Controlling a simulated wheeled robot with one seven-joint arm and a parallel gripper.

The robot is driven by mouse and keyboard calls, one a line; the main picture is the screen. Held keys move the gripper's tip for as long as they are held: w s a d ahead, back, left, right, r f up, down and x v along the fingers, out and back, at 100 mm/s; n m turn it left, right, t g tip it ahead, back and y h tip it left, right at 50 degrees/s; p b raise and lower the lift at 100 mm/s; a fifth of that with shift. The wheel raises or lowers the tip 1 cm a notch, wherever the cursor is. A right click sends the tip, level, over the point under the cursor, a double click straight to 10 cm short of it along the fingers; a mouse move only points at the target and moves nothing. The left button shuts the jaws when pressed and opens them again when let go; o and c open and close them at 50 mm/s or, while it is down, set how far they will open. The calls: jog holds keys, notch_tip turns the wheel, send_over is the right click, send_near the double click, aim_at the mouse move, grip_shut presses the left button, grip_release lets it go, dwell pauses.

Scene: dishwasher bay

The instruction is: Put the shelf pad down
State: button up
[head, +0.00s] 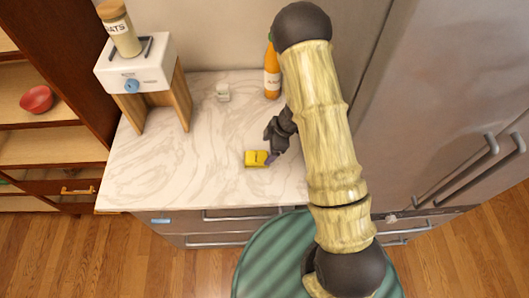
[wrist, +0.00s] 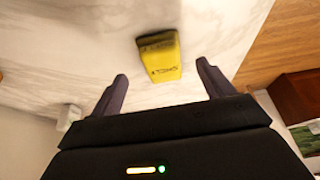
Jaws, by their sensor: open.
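A small yellow block with dark lettering, which I take to be the shelf pad (head: 256,158), lies on the white marble counter (head: 190,177) near its front edge. It also shows in the wrist view (wrist: 160,58), with a dark band at its far end. My gripper (head: 271,146) is just right of the pad in the head view. In the wrist view my gripper (wrist: 160,88) has its two fingers spread wide, and nothing is between them. The pad shows beyond the fingertips, apart from both fingers. Part of my gripper is dark and small in the head view.
An orange bottle (head: 271,75) stands at the back of the counter beside my arm. A white scale (head: 135,67) on a wooden stand bears a jar (head: 120,30).

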jog(key=v, duration=0.2)
jog(key=shift+d+r, duration=0.1)
jog(key=shift+r, duration=0.15)
dwell(0.5)
